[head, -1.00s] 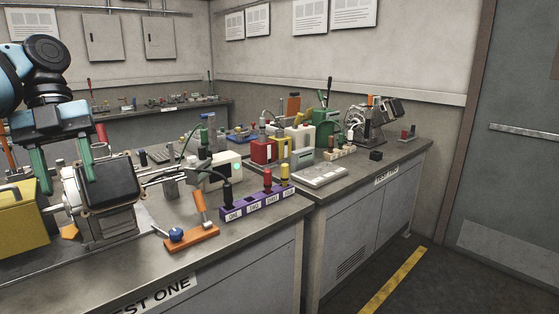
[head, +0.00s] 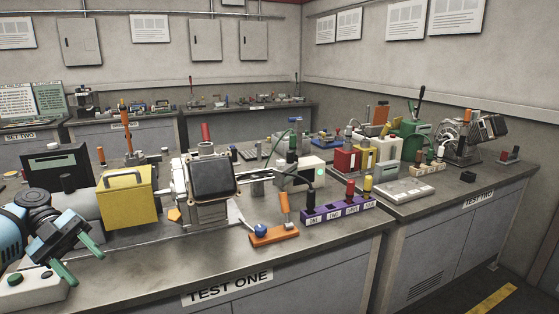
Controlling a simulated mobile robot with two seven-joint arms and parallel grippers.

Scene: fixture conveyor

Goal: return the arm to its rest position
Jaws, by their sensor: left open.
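My left gripper (head: 84,264) is at the lower left of the head view, over the front left part of the bench marked TEST ONE. Its two green fingers are spread apart with nothing between them. They point down and to the right. The blue and black wrist of my left arm (head: 40,222) comes in from the left edge. My right gripper does not show.
A white control box (head: 30,292) with buttons lies just below my left gripper. A yellow case (head: 128,200) and a grey machine with a dark screen (head: 212,178) stand to its right. An orange stand (head: 274,235) and purple socket strip (head: 338,210) stand further right. The front bench top (head: 150,268) is bare.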

